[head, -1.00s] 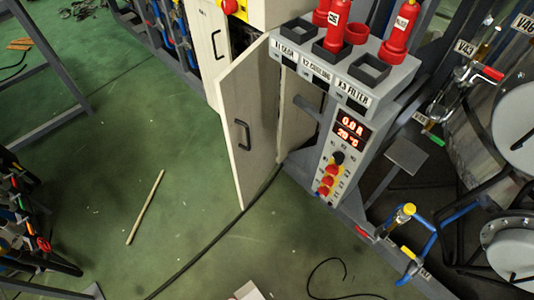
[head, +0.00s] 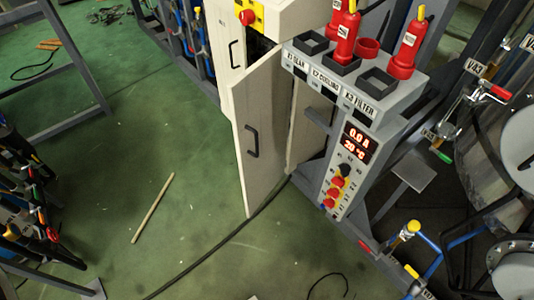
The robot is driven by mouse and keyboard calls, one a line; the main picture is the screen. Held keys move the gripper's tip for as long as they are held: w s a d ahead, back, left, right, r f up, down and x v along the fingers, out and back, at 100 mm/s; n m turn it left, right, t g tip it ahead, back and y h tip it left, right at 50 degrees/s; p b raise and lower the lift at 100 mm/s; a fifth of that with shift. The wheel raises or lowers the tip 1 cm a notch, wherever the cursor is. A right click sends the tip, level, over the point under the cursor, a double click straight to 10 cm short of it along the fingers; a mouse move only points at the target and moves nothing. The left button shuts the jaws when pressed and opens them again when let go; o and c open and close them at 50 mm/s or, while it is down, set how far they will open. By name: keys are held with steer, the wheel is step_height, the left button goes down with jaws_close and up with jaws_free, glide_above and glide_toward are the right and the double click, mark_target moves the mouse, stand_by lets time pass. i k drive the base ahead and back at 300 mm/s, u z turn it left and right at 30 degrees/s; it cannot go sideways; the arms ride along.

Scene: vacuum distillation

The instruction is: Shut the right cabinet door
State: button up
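The right cabinet door (head: 262,150) stands swung open from the pale cabinet (head: 274,20), with its dark handle (head: 252,141) on the face turned toward the left of the view. Part of the cabinet's interior side shows behind the door, dark near the top. The left cabinet door (head: 227,52), with its own dark handle, looks shut. My gripper is not in the head view.
A grey control stand (head: 345,150) with red bottles, a display and knobs stands close to the right of the open door. A wooden stick (head: 153,207) and a black cable (head: 215,245) lie on the green floor. The floor left of the door is largely clear.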

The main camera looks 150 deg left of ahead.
mark_target(259, 98)
steer(key=u, duration=4.65)
steer(key=i, duration=0.85)
steer(key=z, duration=0.05)
